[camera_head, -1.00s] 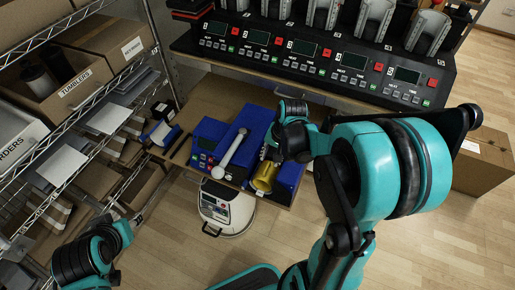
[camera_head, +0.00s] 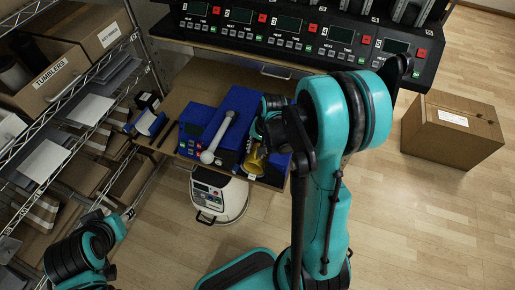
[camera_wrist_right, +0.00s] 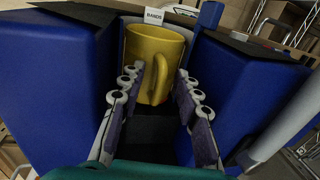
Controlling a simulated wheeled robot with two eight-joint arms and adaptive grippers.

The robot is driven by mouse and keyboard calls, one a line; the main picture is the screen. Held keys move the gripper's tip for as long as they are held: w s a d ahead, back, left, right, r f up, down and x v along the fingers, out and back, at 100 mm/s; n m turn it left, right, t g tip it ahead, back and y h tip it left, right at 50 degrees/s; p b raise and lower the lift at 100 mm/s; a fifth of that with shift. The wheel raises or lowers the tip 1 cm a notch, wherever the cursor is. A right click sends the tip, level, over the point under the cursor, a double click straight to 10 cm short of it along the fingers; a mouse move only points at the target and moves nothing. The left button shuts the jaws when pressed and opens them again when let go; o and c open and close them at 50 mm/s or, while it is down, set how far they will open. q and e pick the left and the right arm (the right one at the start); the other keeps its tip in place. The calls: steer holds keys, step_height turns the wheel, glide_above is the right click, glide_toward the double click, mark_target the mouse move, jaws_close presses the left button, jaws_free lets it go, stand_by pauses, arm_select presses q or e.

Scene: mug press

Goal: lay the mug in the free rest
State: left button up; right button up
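The yellow mug (camera_wrist_right: 155,62) sits in the gap between two blue blocks in the right wrist view, its open rim at the top of that picture and its handle toward my gripper. In the head view the mug (camera_head: 255,161) shows partly at the front of the blue mug press (camera_head: 238,110). My right gripper (camera_wrist_right: 158,77) is open, one finger on each side of the mug's near part and handle. I cannot tell whether the fingertips touch it. The mug's underside is hidden.
A white-ended lever (camera_head: 217,138) stands over the press. A control panel (camera_head: 300,35) with several displays runs along the back. A shelf (camera_head: 85,95) of boxes stands at left. A cardboard box (camera_head: 450,130) and a white round machine (camera_head: 218,197) are on the floor.

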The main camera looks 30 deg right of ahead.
jaws_close()
steer(key=shift+r, duration=0.15)
steer(key=s+a, duration=0.8)
steer(key=a, duration=0.2)
steer(key=shift+s+a+r, duration=0.15)
steer(key=shift+s, duration=0.2)
stand_by(1.9)
steer(key=shift+r, duration=0.1)
step_height(320, 180, up, 5)
steer(key=p, duration=0.4)
stand_by(0.5)
stand_by(0.7)
